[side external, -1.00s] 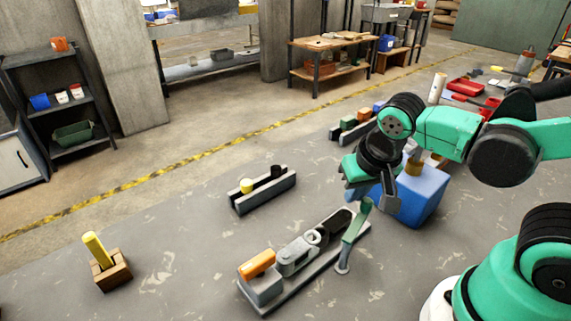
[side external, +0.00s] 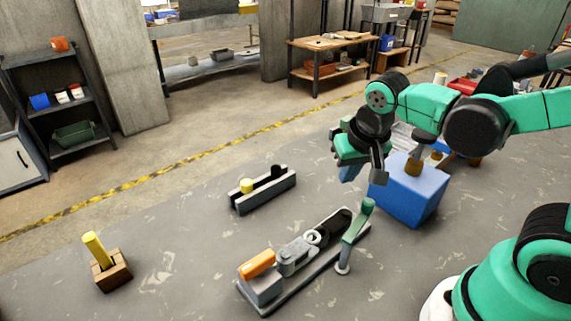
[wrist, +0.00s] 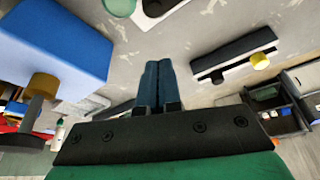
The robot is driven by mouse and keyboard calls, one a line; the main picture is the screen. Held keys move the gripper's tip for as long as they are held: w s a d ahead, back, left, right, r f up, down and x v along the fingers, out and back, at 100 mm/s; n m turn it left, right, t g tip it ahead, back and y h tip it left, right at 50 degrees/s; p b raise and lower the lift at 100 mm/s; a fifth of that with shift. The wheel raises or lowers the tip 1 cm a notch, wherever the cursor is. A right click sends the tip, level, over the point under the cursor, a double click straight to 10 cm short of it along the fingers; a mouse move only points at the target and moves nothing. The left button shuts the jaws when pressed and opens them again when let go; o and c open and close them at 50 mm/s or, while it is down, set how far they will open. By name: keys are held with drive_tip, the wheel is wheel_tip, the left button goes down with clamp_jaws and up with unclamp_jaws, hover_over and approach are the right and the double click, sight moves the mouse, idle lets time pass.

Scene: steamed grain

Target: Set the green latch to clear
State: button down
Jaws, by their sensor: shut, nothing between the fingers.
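The green latch (side external: 356,222) is a lever standing up and leaning right from a grey-footed post, beside the right end of a long grey fixture (side external: 290,287). The fixture carries an orange block (side external: 258,263), a grey slider piece (side external: 297,255) and a pale ring. No clear marking shows which latch setting is "clear". My gripper (side external: 349,174) is above and behind the latch's top, apart from it, beside the blue box. In the wrist view my fingers (wrist: 155,85) are together and empty. A rounded end at the top edge may be the latch's tip; I cannot tell.
A blue box (side external: 410,195) with a knob on top stands close to the right of my gripper. A grey channel (side external: 262,191) with yellow and black knobs lies left. A yellow lever in a wooden block (side external: 113,271) is far left. Floor between them is bare.

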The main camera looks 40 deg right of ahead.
drive_tip(key=v, duration=0.8)
drive_tip(key=shift+a+r, duration=0.25)
drive_tip(key=shift+r, duration=0.05)
drive_tip(key=shift+s, duration=0.1)
drive_tip(key=f+n+t, duration=0.1)
drive_tip(key=w+f+n+t+y, duration=0.1)
drive_tip(key=f+n, duration=0.1)
drive_tip(key=w+f+n+t, duration=0.1)
drive_tip(key=f+n, duration=0.1)
drive_tip(key=shift+a+t+y, duration=0.2)
drive_tip(key=shift+t+y, duration=0.1)
drive_tip(key=shift+t, duration=0.1)
idle(0.3)
